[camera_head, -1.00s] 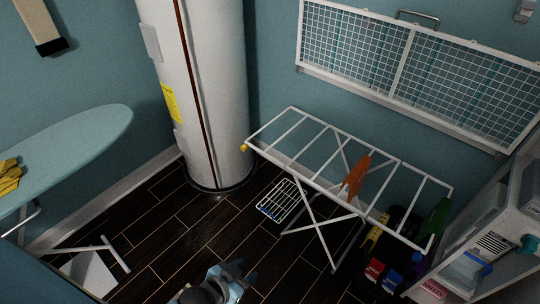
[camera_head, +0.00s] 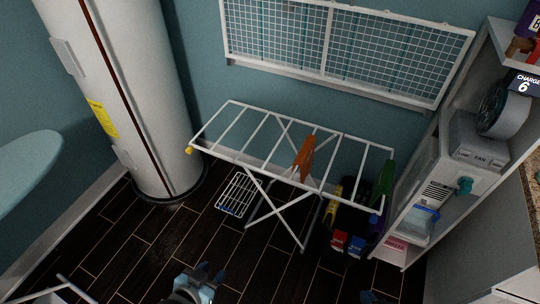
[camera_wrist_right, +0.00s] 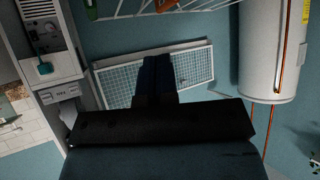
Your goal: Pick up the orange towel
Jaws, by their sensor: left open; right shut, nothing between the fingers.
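The orange towel (camera_head: 305,158) hangs over a bar of the white drying rack (camera_head: 226,114), right of its middle. A bit of it also shows at the top of the right wrist view (camera_wrist_right: 165,5). My left gripper (camera_head: 209,274) is open at the bottom of the head view, in front of the rack and well apart from the towel. My right gripper (camera_wrist_right: 157,78) shows in its wrist view with dark fingers shut together and nothing between them. Only a small tip of it seems to show at the head view's bottom edge (camera_head: 368,297).
A green cloth (camera_head: 384,180) hangs at the rack's right end. Boxes (camera_head: 355,247) stand on the floor beneath. A white shelf unit (camera_head: 405,215) stands at right, a white tank (camera_head: 125,110) at left.

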